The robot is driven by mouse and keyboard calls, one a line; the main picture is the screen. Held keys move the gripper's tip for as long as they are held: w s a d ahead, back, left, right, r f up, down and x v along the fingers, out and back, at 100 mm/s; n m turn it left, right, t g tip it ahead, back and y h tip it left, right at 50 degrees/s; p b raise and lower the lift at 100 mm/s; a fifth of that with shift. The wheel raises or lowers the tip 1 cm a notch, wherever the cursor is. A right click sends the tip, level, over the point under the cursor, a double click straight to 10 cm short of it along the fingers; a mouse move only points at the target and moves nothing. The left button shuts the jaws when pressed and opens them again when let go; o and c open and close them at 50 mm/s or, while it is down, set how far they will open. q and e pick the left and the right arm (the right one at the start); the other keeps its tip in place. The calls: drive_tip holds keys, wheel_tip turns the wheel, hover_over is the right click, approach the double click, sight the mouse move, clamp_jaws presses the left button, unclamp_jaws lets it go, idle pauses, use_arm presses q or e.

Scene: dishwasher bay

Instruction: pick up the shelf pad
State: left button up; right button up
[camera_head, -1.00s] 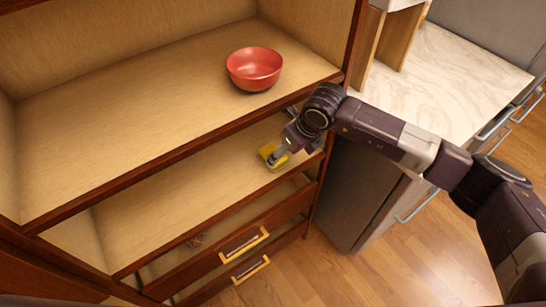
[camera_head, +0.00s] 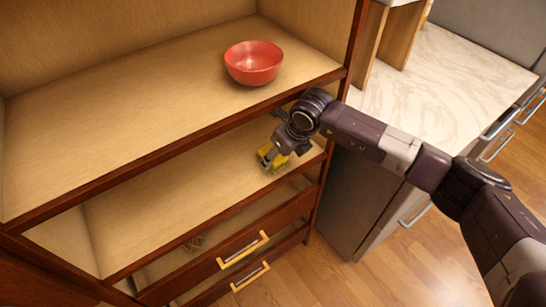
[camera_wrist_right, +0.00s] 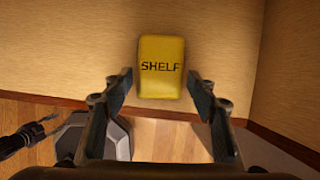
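The shelf pad (camera_wrist_right: 162,67) is a small yellow block with SHELF in dark letters, lying on the wooden middle shelf near its front right. In the head view the pad (camera_head: 265,152) is partly hidden by my right gripper (camera_head: 270,157). In the right wrist view my right gripper (camera_wrist_right: 162,92) is open, with a finger on each side of the pad's near end and a gap on both sides. The pad lies mostly ahead of the fingertips. A dark part at the left edge of the wrist view looks like my left gripper (camera_wrist_right: 45,128); its opening is unclear.
A red bowl (camera_head: 253,63) stands on the shelf above, over my right wrist. The cabinet's right side wall (camera_wrist_right: 290,75) is close to the pad. Drawers with yellow handles (camera_head: 243,249) are below. The middle shelf left of the pad is clear.

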drive_tip(key=c, duration=0.9)
drive_tip(key=shift+o, duration=0.2)
drive_tip(key=shift+s+d+r, duration=0.15)
drive_tip(key=shift+s+d, duration=0.35)
drive_tip(key=s+d+p, duration=0.2)
drive_tip(key=s+d, duration=0.8)
drive_tip(key=s, duration=0.2)
drive_tip(key=shift+s+d, duration=0.3)
drive_tip(key=shift+s, duration=0.1)
